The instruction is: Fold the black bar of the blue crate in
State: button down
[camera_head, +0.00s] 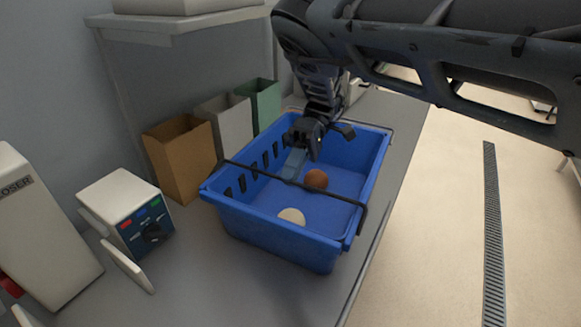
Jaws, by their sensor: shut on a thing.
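The blue crate (275,240) stands on the grey counter, with slots in its left wall. One black bar (290,183) spans the crate's open top over its nearer part, with its right end bent down at the right wall. Another dark bar (388,128) runs along the far rim. My gripper (298,152) points down into the far half of the crate, beyond the nearer bar and apart from it. It is shut on a pale blue-grey piece (293,165), whose shape is partly hidden by the gripper.
Brown (183,160), grey (229,120) and green (262,103) bins stand behind left. A white control box (125,210) is at left. The counter (235,285) is clear in front.

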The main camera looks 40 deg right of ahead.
jog(key=shift+d+f+y, duration=0.1)
jog(key=shift+f+y, duration=0.2)
jog(key=shift+y, duration=0.1)
jog(key=shift+f, duration=0.1)
jog(key=c, duration=1.2)
grip_release()
